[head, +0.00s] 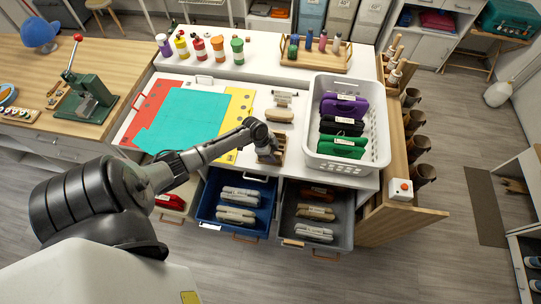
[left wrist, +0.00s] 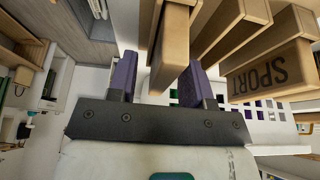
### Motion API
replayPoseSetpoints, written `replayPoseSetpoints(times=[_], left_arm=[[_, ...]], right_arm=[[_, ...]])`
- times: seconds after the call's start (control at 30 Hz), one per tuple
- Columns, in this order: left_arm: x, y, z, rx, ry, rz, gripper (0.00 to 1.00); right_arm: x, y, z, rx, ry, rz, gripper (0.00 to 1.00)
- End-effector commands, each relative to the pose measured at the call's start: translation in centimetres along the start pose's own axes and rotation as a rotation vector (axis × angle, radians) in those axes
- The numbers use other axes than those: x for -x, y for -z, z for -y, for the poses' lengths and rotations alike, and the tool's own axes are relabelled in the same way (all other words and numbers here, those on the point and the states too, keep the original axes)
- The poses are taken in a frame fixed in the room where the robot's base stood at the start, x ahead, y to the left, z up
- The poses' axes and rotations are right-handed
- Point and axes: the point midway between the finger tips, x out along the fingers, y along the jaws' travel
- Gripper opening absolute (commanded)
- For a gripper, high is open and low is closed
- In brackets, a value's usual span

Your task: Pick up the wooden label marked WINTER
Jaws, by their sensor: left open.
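Several wooden labels stand close together at the top of the left wrist view. One of them, marked SPORT (left wrist: 270,72), is readable at the right. A nearer wooden label (left wrist: 173,45) is seen end-on, and its lettering is hidden. I cannot read WINTER on any label. My left gripper (left wrist: 158,82) is open, with its two dark purple fingertips close to the nearer label. I cannot tell whether they touch it. In the head view my left gripper (head: 268,157) is over the small wooden label group on the white counter, left of the white basket. My right gripper is not in view.
The white basket (head: 376,150) holds purple, black and green cases. Open blue (head: 207,205) and grey (head: 345,236) drawers with bundles lie below the counter edge. A teal sheet (head: 180,120) lies left. A brush (head: 279,115) lies behind the gripper.

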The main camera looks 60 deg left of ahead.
Motion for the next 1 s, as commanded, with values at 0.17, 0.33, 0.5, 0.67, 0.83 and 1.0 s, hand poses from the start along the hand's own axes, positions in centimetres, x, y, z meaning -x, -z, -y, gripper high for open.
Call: replayPoseSetpoints(times=[0.17, 0.33, 0.5, 0.67, 0.83, 1.0], left_arm=[[-0.02, 0.02, 0.00, 0.000, 0.000, 0.000, 0.46], [-0.01, 0.02, 0.00, 0.000, 0.000, -0.001, 0.32], [0.00, 0.01, 0.00, 0.000, 0.000, -0.001, 0.16], [0.00, 0.01, 0.00, 0.000, 0.000, -0.001, 0.01], [0.01, 0.02, 0.00, 0.000, 0.000, -0.001, 0.00], [0.09, 0.05, 0.01, 0.000, 0.000, -0.001, 0.00]], right_arm=[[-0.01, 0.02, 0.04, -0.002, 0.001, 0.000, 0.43], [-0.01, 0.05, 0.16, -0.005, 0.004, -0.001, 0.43], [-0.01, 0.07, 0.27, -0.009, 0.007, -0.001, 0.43], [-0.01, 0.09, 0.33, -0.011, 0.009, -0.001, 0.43], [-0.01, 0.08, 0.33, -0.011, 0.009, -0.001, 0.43], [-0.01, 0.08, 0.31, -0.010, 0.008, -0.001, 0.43]])
